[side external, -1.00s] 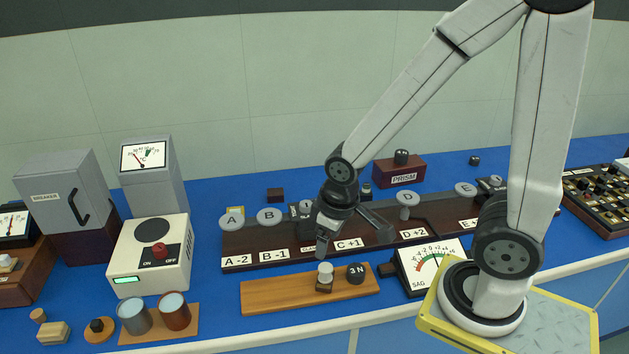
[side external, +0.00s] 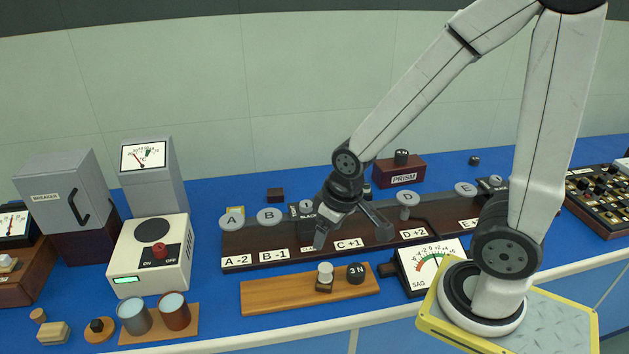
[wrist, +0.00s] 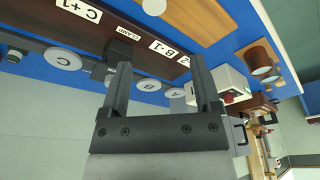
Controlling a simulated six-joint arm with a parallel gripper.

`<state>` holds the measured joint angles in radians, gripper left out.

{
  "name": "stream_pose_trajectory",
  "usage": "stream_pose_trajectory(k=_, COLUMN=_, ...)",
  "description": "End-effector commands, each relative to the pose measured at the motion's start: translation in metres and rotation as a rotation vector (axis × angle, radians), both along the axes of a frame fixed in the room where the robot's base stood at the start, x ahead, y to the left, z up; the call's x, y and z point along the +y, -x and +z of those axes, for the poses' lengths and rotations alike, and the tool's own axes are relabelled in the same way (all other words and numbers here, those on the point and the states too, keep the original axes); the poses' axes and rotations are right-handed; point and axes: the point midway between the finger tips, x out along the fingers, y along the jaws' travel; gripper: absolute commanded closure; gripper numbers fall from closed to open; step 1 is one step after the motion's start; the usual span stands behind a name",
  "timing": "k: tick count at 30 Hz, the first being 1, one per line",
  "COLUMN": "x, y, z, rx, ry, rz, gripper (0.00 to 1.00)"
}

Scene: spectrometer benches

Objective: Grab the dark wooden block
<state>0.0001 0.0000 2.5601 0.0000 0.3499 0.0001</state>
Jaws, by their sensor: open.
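A small dark wooden block (side external: 275,195) rests on the blue bench top, behind the lettered rail and just behind the discs marked A and B. My gripper (side external: 350,232) is open and empty, hanging over the rail near the C+1 label, to the right of the block and nearer the camera. In the wrist view my gripper (wrist: 161,70) shows its two fingers spread apart with nothing between them. I cannot make out the block in the wrist view.
The dark rail (side external: 290,252) carries several grey discs. A light wooden board (side external: 270,295) with a white knob and a black 3N weight lies in front. A PRISM box (side external: 398,172) stands behind right. Grey boxes stand at left. Blue surface around the block is clear.

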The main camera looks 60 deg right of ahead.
Motion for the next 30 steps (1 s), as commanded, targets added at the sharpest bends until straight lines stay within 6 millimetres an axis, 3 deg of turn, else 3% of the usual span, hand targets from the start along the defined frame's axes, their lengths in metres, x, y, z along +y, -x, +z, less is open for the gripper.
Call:
stream_pose_trajectory(k=3, x=0.0, y=0.0, z=0.0, rx=0.0, ry=0.0, rz=0.0, gripper=0.2)
stream_pose_trajectory(k=6, x=0.0, y=0.0, z=0.0, rx=0.0, ry=0.0, rz=0.0, gripper=0.0)
stream_pose_trajectory(k=17, x=-0.002, y=-0.007, z=0.001, rx=0.002, ry=0.001, rz=0.007, gripper=0.0)
stream_pose_trajectory(k=23, x=-0.011, y=-0.036, z=0.002, rx=0.012, ry=0.003, rz=0.048, gripper=0.0)
stream_pose_trajectory(k=30, x=-0.037, y=-0.097, z=-0.001, rx=0.025, ry=0.0, rz=0.147, gripper=0.0)
